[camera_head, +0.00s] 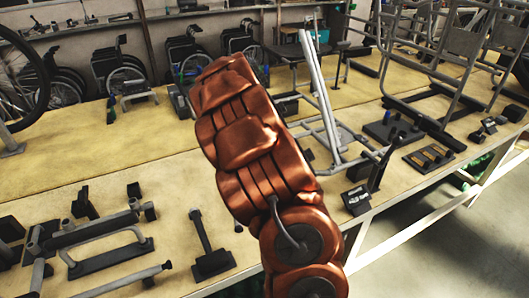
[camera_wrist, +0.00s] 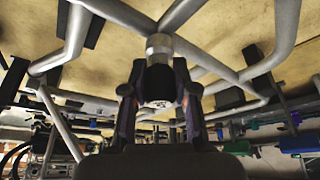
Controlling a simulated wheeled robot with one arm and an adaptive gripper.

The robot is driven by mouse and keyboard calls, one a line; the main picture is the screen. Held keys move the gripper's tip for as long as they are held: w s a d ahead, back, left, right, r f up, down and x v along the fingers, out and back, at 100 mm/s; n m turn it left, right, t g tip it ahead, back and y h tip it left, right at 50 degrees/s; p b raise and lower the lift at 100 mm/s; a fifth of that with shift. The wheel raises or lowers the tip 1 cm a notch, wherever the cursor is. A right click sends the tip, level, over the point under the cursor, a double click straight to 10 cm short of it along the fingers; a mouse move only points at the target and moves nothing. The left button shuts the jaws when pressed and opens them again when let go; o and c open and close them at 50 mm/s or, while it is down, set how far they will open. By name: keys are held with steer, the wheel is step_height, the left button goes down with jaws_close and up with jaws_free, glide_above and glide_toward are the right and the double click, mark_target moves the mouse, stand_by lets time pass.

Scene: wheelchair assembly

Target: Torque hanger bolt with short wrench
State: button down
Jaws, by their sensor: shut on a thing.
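My gripper (camera_wrist: 160,72) is in the lower middle of the wrist view, its two dark fingers closed from both sides on a short dark tool (camera_wrist: 159,82). I cannot tell for sure that this tool is the short wrench. A bright metal collar (camera_wrist: 160,45) sits at its far end, close against grey frame tubes (camera_wrist: 214,65); I cannot tell whether they touch. The hanger bolt cannot be made out. In the head view my copper-coloured arm covers the middle and hides the gripper. A grey tube frame (camera_head: 322,95) stands on the table behind it.
The beige table (camera_head: 60,160) carries brackets and tubes (camera_head: 110,255) at lower left and a small stand (camera_head: 212,262). Black trays (camera_head: 428,157) and a larger chair frame (camera_head: 440,75) are at right. Folded wheelchairs (camera_head: 118,68) stand at the back. Bare table lies at left.

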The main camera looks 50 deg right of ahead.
steer(key=shift+m+g, duration=0.3)
steer(key=shift+m, duration=0.5)
steer(key=shift+m+g+b, duration=0.3)
steer(key=shift+m+b, duration=0.1)
steer(key=shift+m, duration=0.4)
steer(key=shift+m+b, duration=0.3)
steer(key=shift+m, duration=0.2)
steer(key=shift+m+g, duration=0.3)
